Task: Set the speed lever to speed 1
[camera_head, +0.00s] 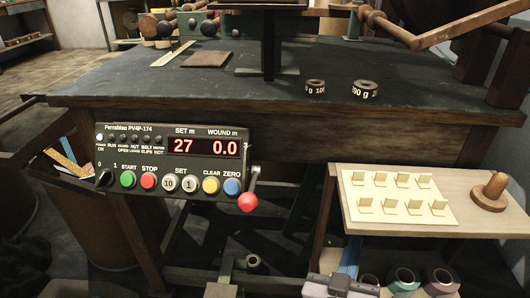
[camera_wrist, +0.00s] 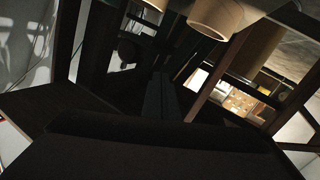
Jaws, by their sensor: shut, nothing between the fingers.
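The control panel (camera_head: 170,165) is fixed to the front of the bench. Its displays read 27 under SET m and 0.0 under WOUND m. At its right end is a lever (camera_head: 253,182) with a red ball knob (camera_head: 248,202); the knob hangs down, slightly left of the lever's top. My gripper (camera_wrist: 160,88) shows as a dark shape in the wrist view, shut and empty. I cannot make out the lever in the wrist view.
The panel's buttons, including green START (camera_head: 128,179) and red STOP (camera_head: 148,181), sit close left of the lever. A side table (camera_head: 430,220) with a white card of small tabs stands to the right. Rolls (camera_head: 402,281) lie low at the front. Two weights (camera_head: 364,89) rest on the bench (camera_head: 130,80).

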